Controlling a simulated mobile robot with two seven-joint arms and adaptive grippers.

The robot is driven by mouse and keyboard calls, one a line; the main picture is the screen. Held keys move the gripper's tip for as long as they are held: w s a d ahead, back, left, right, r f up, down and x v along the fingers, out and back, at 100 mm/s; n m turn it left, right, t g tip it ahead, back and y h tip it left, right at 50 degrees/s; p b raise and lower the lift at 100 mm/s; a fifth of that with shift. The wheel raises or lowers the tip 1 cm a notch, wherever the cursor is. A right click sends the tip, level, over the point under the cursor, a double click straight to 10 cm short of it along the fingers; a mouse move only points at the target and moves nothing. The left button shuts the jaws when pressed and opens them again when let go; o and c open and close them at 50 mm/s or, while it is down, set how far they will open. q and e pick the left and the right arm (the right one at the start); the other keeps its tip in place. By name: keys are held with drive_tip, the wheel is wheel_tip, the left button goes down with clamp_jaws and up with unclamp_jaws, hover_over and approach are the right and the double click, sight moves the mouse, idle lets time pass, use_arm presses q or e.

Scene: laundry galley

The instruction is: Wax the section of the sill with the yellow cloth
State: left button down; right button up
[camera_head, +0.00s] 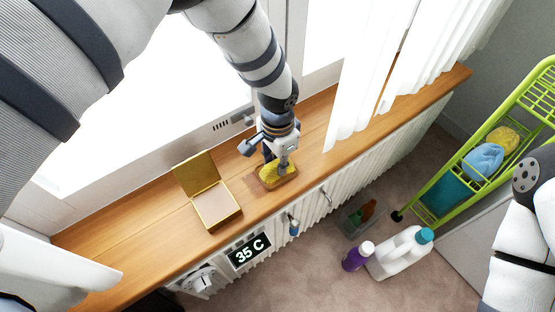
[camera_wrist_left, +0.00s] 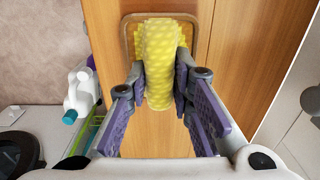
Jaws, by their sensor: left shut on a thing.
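The yellow cloth (camera_head: 277,172) is bunched up, with a bumpy texture. My left gripper (camera_head: 280,158) is shut on it from above, over the wooden sill (camera_head: 320,165). In the left wrist view the cloth (camera_wrist_left: 158,62) stands between the two purple finger pads. A rounded rectangular section with a darker border (camera_wrist_left: 127,42) lies on the sill under the cloth; the cloth and fingers hide part of it. I cannot tell whether the cloth presses on the sill. My right arm shows at the right edge of the head view, but its gripper is not in view.
An open golden tin (camera_head: 210,192) stands on the sill left of the cloth, its lid raised. A white curtain (camera_head: 362,75) hangs over the sill to the right. Below are a radiator with a display (camera_head: 248,252), a white jug (camera_head: 400,252), a purple bottle (camera_head: 357,256) and a green rack (camera_head: 440,195).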

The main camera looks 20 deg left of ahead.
sight(276, 161)
use_arm(q)
drive_tip(key=shift+s+f, duration=0.1)
drive_tip(key=shift+f, duration=0.1)
drive_tip(key=shift+s+a, duration=0.1)
drive_tip(key=r+p, duration=0.1)
drive_tip(key=r, duration=0.3)
drive_tip(key=r+p, duration=0.1)
drive_tip(key=r, duration=0.1)
drive_tip(key=shift+w+r+p, duration=0.25)
drive_tip(key=shift+p, duration=0.1)
drive_tip(key=shift+s+f, duration=0.1)
drive_tip(key=shift+f, duration=0.05)
use_arm(e)
drive_tip(key=w+r+t, duration=0.1)
drive_tip(key=w+r, duration=0.1)
drive_tip(key=shift+w+r, duration=0.3)
drive_tip(key=shift+r, duration=0.1)
